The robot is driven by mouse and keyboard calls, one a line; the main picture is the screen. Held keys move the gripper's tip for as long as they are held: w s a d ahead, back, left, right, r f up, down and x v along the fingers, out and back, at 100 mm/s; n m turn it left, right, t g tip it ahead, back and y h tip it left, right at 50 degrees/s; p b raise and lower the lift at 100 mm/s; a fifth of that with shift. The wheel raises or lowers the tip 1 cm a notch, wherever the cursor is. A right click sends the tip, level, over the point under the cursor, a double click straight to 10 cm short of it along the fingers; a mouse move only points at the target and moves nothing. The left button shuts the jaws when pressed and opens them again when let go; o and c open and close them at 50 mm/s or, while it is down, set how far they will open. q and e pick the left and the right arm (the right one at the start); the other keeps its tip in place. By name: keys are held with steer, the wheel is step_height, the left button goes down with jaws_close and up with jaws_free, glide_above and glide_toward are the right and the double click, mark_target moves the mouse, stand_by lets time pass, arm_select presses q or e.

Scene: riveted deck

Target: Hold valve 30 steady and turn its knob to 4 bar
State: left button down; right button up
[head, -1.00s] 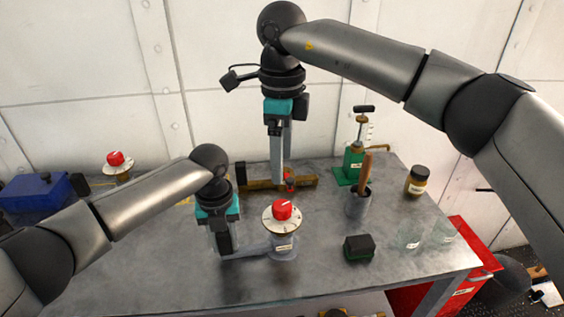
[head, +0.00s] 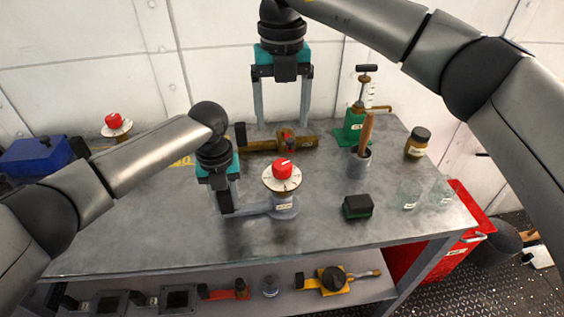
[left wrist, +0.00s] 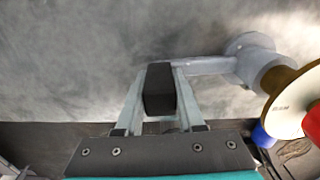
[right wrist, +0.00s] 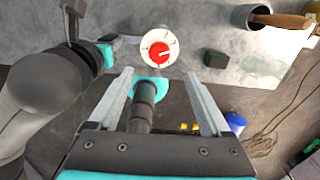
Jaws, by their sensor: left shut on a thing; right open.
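The near valve has a grey body (head: 284,206), a white dial (head: 269,182) and a red knob (head: 281,168) with a white mark. It stands upright on the bench; its label is too small to read. My left gripper (head: 226,208) is shut on the black end (left wrist: 160,90) of the grey side handle (left wrist: 205,65), left of the body. My right gripper (head: 282,124) is open and empty, fingers down, apart from the knob. In the right wrist view, the knob (right wrist: 159,54) shows beyond the fingertips, roughly between them.
A second red-knobbed valve (head: 116,126) stands back left near a blue box (head: 36,155). A brass pipe piece (head: 265,145), green pump (head: 355,124), cup (head: 360,164), jar (head: 417,143), black-green block (head: 357,206) and glass beakers (head: 410,194) stand around the bench. Bench front is clear.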

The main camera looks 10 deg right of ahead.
mark_target(281, 163)
steer(key=shift+m, duration=0.3)
step_height(281, 163, down, 12)
steer(key=shift+f, duration=0.1)
steer(key=shift+c, duration=0.4)
jaws_close()
stand_by(0.4)
steer(key=shift+n, duration=0.4)
steer(key=n, duration=0.4)
arm_select(q)
steer(key=shift+a, duration=0.1)
arm_select(e)
steer(key=n, duration=0.4)
steer(key=shift+a, duration=0.1)
steer(key=shift+n, duration=0.4)
